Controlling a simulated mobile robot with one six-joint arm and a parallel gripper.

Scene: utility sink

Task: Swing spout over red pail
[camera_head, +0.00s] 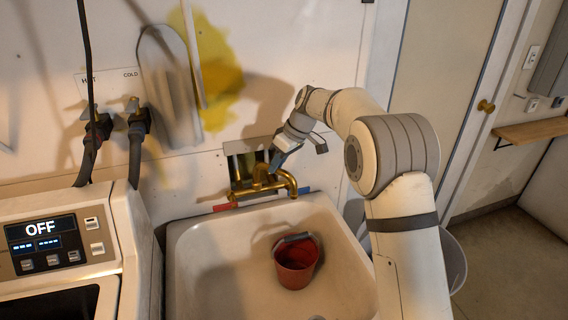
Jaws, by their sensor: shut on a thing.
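The red pail (294,268) stands upright in the sink (215,262), right of its middle, with a grey handle across its top. The fingertips are small and partly hidden against the faucet body.
A washer with a panel reading OFF (45,235) stands left of the sink. Hot and cold hoses (137,145) hang on the wall above it. A grey bin (453,262) is partly hidden behind my arm at right. The air over the sink's front is clear.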

